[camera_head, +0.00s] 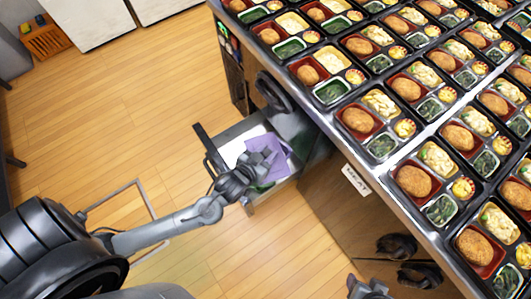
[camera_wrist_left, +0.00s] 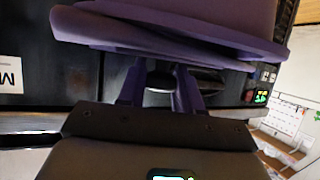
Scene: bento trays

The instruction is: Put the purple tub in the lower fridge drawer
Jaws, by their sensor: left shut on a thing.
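The purple tub (camera_head: 270,152) is at the open lower drawer (camera_head: 228,134) under the counter. My left gripper (camera_head: 244,172) is shut on the near side of the tub. In the left wrist view, the purple tub (camera_wrist_left: 180,22) fills the top, just beyond the two fingers of my left gripper (camera_wrist_left: 160,85). Whether the tub touches the drawer floor is hidden. A grey part of what looks like my right gripper (camera_head: 368,289) shows at the bottom edge of the head view; its fingers cannot be made out.
Something white (camera_head: 240,146) and something green (camera_head: 262,187) show in the drawer beside and below the tub. The counter (camera_head: 335,148) above holds many filled bento trays. The wooden floor at left is largely clear.

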